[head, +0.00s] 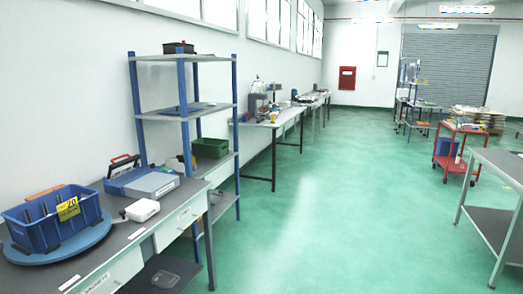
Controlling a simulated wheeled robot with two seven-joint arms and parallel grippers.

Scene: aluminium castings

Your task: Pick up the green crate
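A dark green crate (211,148) sits on a middle shelf of the blue-and-grey shelving unit, left of the picture's middle. A blue upright of the unit stands close to its left side. Its inside is too small to make out. Neither of my grippers shows in the head view.
The shelving unit (187,117) stands by the left wall, behind a grey workbench (118,238). The bench bears a blue bin (50,228), a blue case (142,184) and a white device (141,210). The green floor (330,210) is open through the middle. A grey table (499,167) stands right.

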